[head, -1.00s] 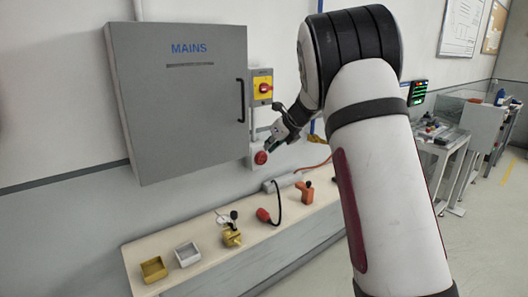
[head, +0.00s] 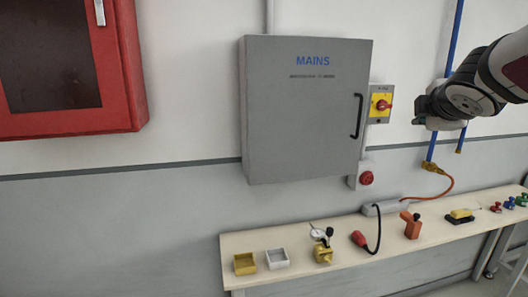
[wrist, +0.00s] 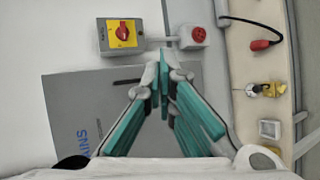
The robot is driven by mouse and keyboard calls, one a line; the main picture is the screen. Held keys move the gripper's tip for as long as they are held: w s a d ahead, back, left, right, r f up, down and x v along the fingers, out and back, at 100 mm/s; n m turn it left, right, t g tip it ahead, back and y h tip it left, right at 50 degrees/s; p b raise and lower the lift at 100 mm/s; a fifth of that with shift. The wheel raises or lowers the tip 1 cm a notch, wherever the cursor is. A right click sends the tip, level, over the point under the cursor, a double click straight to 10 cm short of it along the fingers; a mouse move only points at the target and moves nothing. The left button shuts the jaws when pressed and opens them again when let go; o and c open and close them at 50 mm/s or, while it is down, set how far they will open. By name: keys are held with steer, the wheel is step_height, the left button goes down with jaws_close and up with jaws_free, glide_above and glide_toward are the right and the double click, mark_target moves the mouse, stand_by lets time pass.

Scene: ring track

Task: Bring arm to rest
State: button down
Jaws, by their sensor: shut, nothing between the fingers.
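My arm (head: 470,92) reaches in from the right edge of the head view, with its end near the wall to the right of the yellow and red switch. In the wrist view my gripper (wrist: 163,72) has its two teal-padded fingers closed together at the tips, with nothing between them. In that view the fingers show in front of the grey MAINS cabinet (wrist: 90,105). Beyond the tips are the rotary switch (wrist: 122,34) and the red button (wrist: 198,35). The fingers are hard to make out in the head view.
The MAINS cabinet (head: 305,125) is closed on the wall, beside the switch (head: 381,104) and red button (head: 366,178). A red cabinet (head: 70,65) hangs at left. The shelf (head: 300,240) below holds bins, a yellow gauge stand (head: 322,254), an orange tool (head: 411,225) and cables.

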steer(key=s+a+f+m+g+y, duration=0.1)
steer(key=s+a+f+m, duration=0.4)
steer(key=s, duration=0.5)
steer(key=s+a+f+m+g+y, duration=0.2)
steer(key=s+a+f+m+g, duration=0.2)
steer(key=s, duration=0.6)
steer(key=s+a+f+m+g+y, duration=0.1)
steer(key=s+a+f+m+g, duration=0.1)
steer(key=s+a+f+m, duration=0.4)
steer(key=s+a, duration=0.1)
steer(key=s, duration=0.3)
steer(key=shift+y, duration=0.3)
steer(key=shift+f, duration=0.1)
